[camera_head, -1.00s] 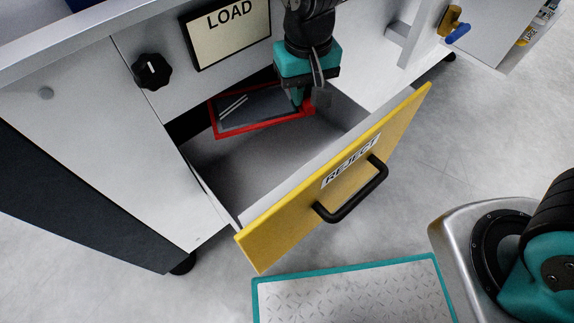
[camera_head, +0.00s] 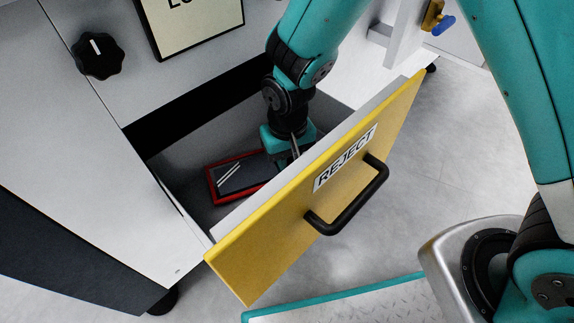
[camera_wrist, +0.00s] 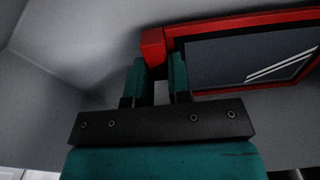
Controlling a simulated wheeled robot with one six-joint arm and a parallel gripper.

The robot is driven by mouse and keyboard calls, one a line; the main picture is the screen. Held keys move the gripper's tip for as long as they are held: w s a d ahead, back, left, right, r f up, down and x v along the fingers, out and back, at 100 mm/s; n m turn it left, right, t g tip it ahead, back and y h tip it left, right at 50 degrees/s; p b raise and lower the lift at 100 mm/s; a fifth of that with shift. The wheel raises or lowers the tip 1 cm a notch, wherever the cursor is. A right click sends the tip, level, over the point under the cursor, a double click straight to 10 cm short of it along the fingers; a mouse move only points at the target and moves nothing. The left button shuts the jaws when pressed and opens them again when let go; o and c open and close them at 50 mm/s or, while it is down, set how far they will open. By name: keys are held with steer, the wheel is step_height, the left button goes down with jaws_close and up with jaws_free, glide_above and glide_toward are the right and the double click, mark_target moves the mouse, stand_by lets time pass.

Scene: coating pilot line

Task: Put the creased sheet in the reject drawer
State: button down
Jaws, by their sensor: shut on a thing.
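The sheet (camera_head: 236,178) is a dark panel with pale streaks in a red frame. It is inside the open reject drawer (camera_head: 309,190), which has a yellow front labelled REJECT and a black handle. My gripper (camera_head: 284,163) reaches down into the drawer and is shut on a red block at the frame's edge. In the wrist view the gripper (camera_wrist: 160,75) has its fingers on either side of that block, with the sheet (camera_wrist: 250,58) to the right. The drawer front hides part of the frame, and I cannot tell whether it touches the drawer floor.
A black knob (camera_head: 97,55) and a partly cut-off label panel (camera_head: 190,22) are on the cabinet face. A yellow and blue handle (camera_head: 437,18) is at upper right. A teal-edged tread plate (camera_head: 350,305) lies in front of the drawer.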

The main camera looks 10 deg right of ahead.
steer(key=shift+f, duration=0.7)
steer(key=shift+f, duration=0.15)
steer(key=c, duration=1.1)
jaws_free()
steer(key=shift+o, duration=0.2)
step_height(320, 180, up, 12)
steer(key=p, duration=0.6)
steer(key=shift+r, duration=0.25)
steer(key=s+d+r+n+y, duration=0.1)
steer(key=s+d+r, duration=0.1)
steer(key=r, duration=0.3)
steer(key=s+d+r+n+y, duration=0.1)
steer(key=s+r, duration=0.3)
steer(key=r, duration=0.1)
steer(key=s+d+r+n+y, duration=0.1)
steer(key=s+d+r, duration=0.1)
steer(key=s+r, duration=0.2)
steer(key=shift+v, duration=0.9)
steer(key=s+d+r+n+y, duration=0.1)
steer(key=s+r, duration=0.1)
steer(key=s, duration=0.3)
steer(key=shift+s+d+r+n, duration=0.15)
steer(key=shift+s+r+n, duration=0.2)
steer(key=shift+r+n, duration=0.05)
